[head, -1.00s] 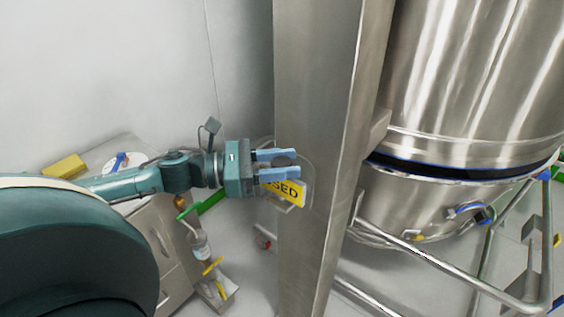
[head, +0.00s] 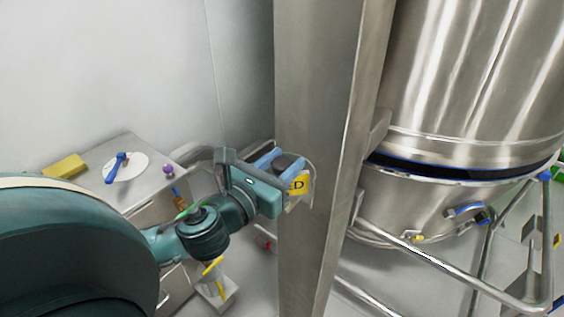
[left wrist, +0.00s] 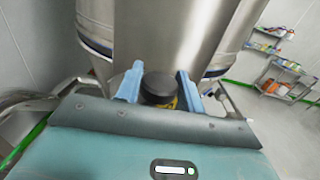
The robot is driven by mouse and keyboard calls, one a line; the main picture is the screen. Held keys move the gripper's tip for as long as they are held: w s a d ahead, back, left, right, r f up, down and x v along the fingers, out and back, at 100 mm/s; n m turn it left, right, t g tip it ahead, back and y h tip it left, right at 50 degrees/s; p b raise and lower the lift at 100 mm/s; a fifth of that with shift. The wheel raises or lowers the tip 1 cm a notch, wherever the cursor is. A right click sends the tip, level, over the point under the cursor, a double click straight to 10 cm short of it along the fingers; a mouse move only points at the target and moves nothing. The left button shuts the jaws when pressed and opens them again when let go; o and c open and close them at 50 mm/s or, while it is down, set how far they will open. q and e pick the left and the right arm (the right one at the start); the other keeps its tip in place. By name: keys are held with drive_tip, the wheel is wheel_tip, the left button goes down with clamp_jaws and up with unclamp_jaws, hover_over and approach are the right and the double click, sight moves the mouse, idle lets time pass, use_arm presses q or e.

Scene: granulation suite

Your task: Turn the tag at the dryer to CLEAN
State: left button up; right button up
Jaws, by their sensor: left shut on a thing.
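The tag (head: 299,184) is on the steel column (head: 315,90) beside the dryer (head: 470,80). A yellow part with the letter D shows in the head view; the rest is hidden behind my gripper. My left gripper (head: 285,163) is at the tag, its blue fingers on either side of a dark round knob (head: 289,158). In the left wrist view the knob (left wrist: 159,86) sits between the fingers (left wrist: 158,82), with a sliver of yellow under it. The word CLEAN is not visible. My right gripper is not in view.
A bench (head: 95,160) at the left holds a white plate (head: 133,170) with a blue tool, a yellow block (head: 65,166) and a purple knob-like item. Steel frame tubes (head: 440,266) run below the dryer. Shelves (left wrist: 278,72) stand at the right in the left wrist view.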

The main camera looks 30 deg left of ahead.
use_arm(q)
drive_tip(key=n+y, duration=0.2)
drive_tip(key=y, duration=0.1)
drive_tip(key=n+g+y, duration=0.1)
drive_tip(key=n+y, duration=0.1)
drive_tip(key=y, duration=0.2)
drive_tip(key=shift+d+r+n, duration=0.1)
drive_tip(key=shift+n, duration=0.3)
drive_tip(key=n+g+y, duration=0.1)
drive_tip(key=n+y, duration=0.1)
drive_tip(key=n+g+y, duration=0.2)
drive_tip(key=y, duration=0.1)
drive_tip(key=shift+g+y, duration=0.3)
drive_tip(key=shift+n+g+y, duration=0.3)
drive_tip(key=shift+y, duration=0.1)
drive_tip(key=o, duration=1)
drive_tip(key=shift+c, duration=0.2)
wheel_tip(320, 180, up, 10)
drive_tip(key=shift+f, duration=0.1)
